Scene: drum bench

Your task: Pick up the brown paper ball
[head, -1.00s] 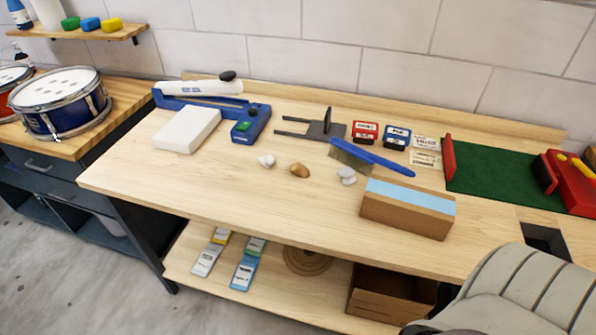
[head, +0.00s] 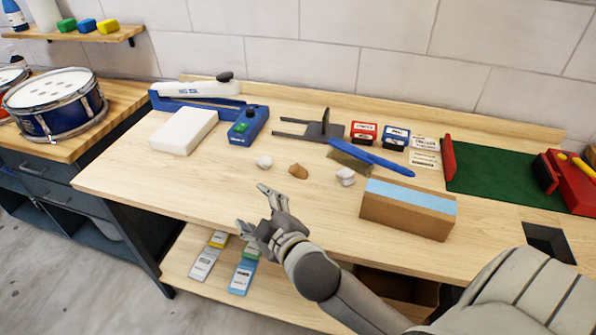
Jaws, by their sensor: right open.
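The brown paper ball (head: 298,171) lies on the wooden bench top, between a small white ball (head: 264,162) on its left and a larger pale crumpled ball (head: 346,176) on its right. My right gripper (head: 251,207) is open and empty near the front edge of the bench. Its fingers point to the left in the picture, and it is in front of the brown ball and a little to its left, apart from it. My left gripper is not in view.
A brown block with a light blue top (head: 408,208) stands right of the balls. A blue-handled brush (head: 370,158) lies behind them. A white block (head: 184,131) and a blue device (head: 248,125) are at the left. The bench top (head: 185,185) is clear at front left.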

